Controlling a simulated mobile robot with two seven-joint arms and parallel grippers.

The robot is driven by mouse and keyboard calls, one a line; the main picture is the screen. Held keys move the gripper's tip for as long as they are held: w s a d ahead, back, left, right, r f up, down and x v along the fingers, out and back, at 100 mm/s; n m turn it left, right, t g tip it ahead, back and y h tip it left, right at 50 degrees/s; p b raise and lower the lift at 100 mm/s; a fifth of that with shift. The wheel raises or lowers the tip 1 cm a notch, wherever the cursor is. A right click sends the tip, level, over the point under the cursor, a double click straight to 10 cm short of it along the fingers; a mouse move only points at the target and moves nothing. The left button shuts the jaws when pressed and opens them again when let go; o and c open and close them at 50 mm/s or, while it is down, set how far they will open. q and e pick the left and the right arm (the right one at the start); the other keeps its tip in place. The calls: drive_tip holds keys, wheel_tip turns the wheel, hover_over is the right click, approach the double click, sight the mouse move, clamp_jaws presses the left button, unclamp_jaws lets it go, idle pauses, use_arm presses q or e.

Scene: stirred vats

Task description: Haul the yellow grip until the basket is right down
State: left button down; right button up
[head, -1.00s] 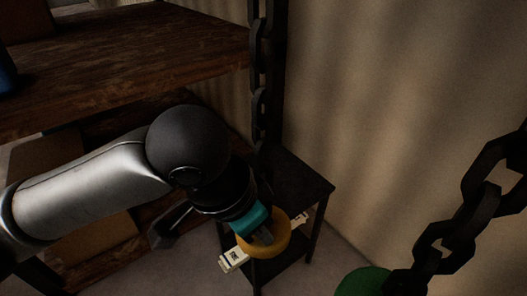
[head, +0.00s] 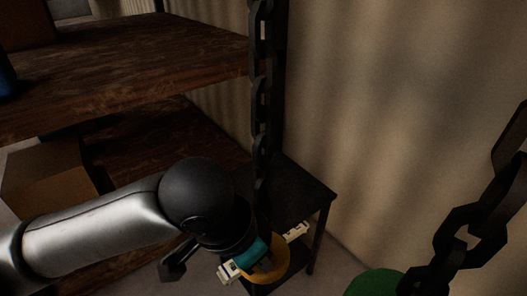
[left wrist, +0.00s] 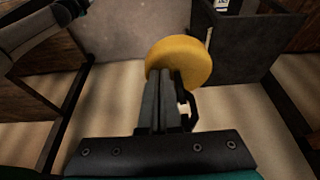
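The yellow grip (head: 274,268) is a round disc low in the head view, below a dark hanging chain (head: 260,95). It also shows in the left wrist view (left wrist: 182,58), just beyond my fingertips. My left gripper (head: 262,264) is at the grip. In the left wrist view its two dark fingers (left wrist: 160,95) are close together against the grip, with a dark chain link beside them. It looks shut on the grip; the exact contact is partly hidden. No basket can be made out. My right gripper is not in view.
A green round piece (head: 375,283) hangs near a second dark chain (head: 468,220) at the right. A small dark table (head: 305,184) stands behind the yellow grip. Wooden shelves (head: 120,75) with a box (head: 45,175) fill the left. A plain wall is at the right.

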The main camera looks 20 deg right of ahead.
sight(258, 272)
use_arm(q)
drive_tip(key=shift+f+b, duration=0.9)
drive_tip(key=shift+f, duration=1.4)
wheel_tip(258, 272, up, 12)
drive_tip(key=p, duration=1.3)
drive_tip(key=shift+p, duration=0.3)
drive_tip(key=shift+f, duration=0.15)
drive_tip(key=shift+f+b, duration=0.45)
drive_tip(key=shift+f, duration=0.4)
drive_tip(key=shift+f+b, duration=2.1)
drive_tip(key=shift+f, duration=2.85)
wheel_tip(258, 272, up, 10)
drive_tip(key=p, duration=0.9)
drive_tip(key=shift+f+p, duration=0.2)
drive_tip(key=shift+p, duration=0.15)
drive_tip(key=shift+r, duration=1.05)
